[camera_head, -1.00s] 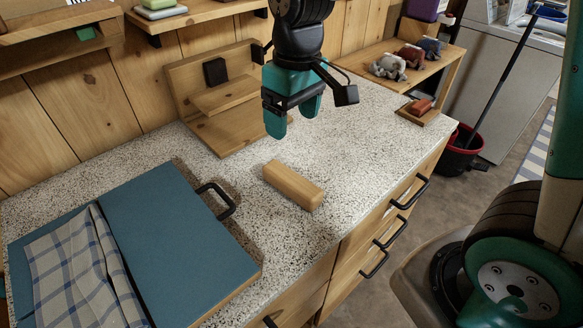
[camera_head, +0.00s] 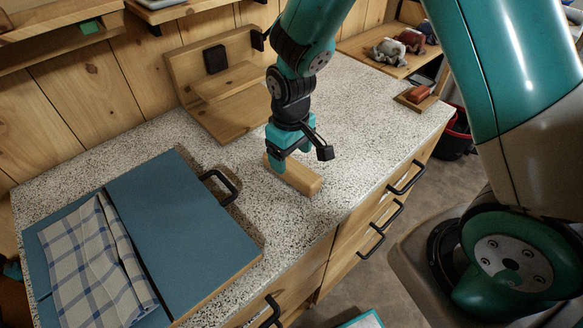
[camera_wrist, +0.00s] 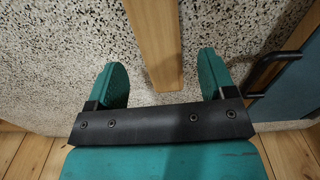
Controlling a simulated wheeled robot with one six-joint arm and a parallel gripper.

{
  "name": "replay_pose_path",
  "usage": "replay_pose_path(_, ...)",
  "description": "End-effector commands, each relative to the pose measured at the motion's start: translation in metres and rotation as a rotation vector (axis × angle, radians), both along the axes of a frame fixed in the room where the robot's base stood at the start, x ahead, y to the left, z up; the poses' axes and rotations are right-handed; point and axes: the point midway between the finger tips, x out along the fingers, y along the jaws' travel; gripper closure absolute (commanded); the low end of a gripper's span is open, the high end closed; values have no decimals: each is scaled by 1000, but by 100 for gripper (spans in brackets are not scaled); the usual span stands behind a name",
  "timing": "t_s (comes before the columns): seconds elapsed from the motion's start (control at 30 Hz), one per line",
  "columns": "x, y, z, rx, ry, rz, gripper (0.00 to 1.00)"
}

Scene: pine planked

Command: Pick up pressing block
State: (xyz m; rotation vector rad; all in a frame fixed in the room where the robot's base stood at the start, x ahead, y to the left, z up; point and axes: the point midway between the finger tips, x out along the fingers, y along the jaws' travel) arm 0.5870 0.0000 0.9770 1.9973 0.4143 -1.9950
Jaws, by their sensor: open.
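The pressing block, a light wooden bar (camera_head: 300,180), lies flat on the speckled countertop. My gripper (camera_head: 289,165) is low over the block, and its teal fingers partly hide the block's far end in the head view. In the wrist view, the block (camera_wrist: 155,40) runs lengthwise between the two teal fingertips of my gripper (camera_wrist: 164,78). The fingers are open, with a gap to the block on both sides. I cannot tell exactly how high the fingertips are above the counter.
A blue board (camera_head: 190,225) with a black handle and a checked cloth (camera_head: 92,265) lies at left. A wooden stand (camera_head: 215,125) is behind the gripper. A wooden shelf with small figures (camera_head: 385,52) is at back right.

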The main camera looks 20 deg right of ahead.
Motion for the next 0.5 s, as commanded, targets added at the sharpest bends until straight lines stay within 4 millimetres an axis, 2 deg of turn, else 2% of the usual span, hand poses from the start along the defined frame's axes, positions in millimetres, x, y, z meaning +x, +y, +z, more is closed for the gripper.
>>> replay_pose_path(0.2,-3,0,-30,-1,5,0,23)
replay_pose_path(0.3,-3,0,-37,-1,2,0,23)
replay_pose_path(0.5,-3,0,-38,0,0,0,23)
